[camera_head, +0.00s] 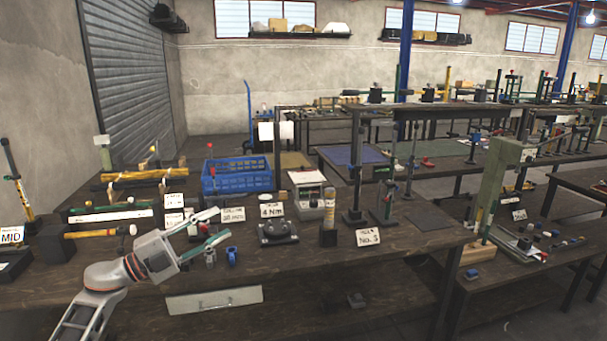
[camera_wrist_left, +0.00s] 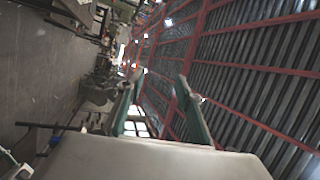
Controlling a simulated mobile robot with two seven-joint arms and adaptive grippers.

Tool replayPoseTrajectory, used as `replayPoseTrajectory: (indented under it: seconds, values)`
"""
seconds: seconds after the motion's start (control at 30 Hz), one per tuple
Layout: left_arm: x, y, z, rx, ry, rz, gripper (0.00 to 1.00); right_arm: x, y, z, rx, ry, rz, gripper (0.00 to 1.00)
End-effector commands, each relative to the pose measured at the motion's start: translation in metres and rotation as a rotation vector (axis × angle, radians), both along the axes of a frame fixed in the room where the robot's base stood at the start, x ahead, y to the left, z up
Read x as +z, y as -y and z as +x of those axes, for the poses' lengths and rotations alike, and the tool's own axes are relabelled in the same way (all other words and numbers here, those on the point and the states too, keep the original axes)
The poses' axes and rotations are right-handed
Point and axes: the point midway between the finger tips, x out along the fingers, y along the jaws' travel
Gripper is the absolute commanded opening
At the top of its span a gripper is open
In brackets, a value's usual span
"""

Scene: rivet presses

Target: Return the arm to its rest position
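My left arm (camera_head: 150,262) comes in from the lower left in the head view and reaches over the front of the dark wooden bench (camera_head: 330,268). My left gripper (camera_head: 223,224) points to the right, with its two fingers spread apart. In the left wrist view the two green-sided fingers (camera_wrist_left: 156,100) also stand apart, with only distant background showing between them. The gripper looks empty. That view shows the roof beams and the room tilted on its side. My right arm and right gripper are not in view.
Near the gripper are a blue ring-like part (camera_head: 231,256), a "4 Nm" card (camera_head: 272,211) and a dark fixture (camera_head: 277,233). A blue crate (camera_head: 237,177) stands behind. A yellow-handled hammer (camera_head: 100,232) lies left of the arm. A "No. 3" card (camera_head: 368,238) stands right.

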Motion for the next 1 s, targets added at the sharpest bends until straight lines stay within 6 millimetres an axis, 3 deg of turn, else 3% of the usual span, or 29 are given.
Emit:
replayPoseTrajectory:
  seconds: [0.1,0.2,0.37,0.5,0.7,0.9,1.0]
  values:
    - [0.033,-0.037,0.029,0.165,0.022,-0.160,0.35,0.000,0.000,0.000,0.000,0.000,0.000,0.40]
    - [0.049,-0.076,0.052,0.311,0.003,-0.290,0.35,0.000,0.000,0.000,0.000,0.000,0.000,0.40]
    - [0.048,-0.141,0.084,0.537,-0.101,-0.477,0.35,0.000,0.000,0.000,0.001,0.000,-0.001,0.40]
    - [0.024,-0.186,0.103,0.695,-0.238,-0.595,0.35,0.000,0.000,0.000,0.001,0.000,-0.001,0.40]
    - [-0.020,-0.220,0.115,0.834,-0.431,-0.682,0.35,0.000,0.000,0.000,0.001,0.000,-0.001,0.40]
    - [-0.065,-0.233,0.117,0.921,-0.619,-0.722,0.35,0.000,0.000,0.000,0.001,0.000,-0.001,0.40]
    - [-0.107,-0.212,0.099,0.909,-0.659,-0.697,0.35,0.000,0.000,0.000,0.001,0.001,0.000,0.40]
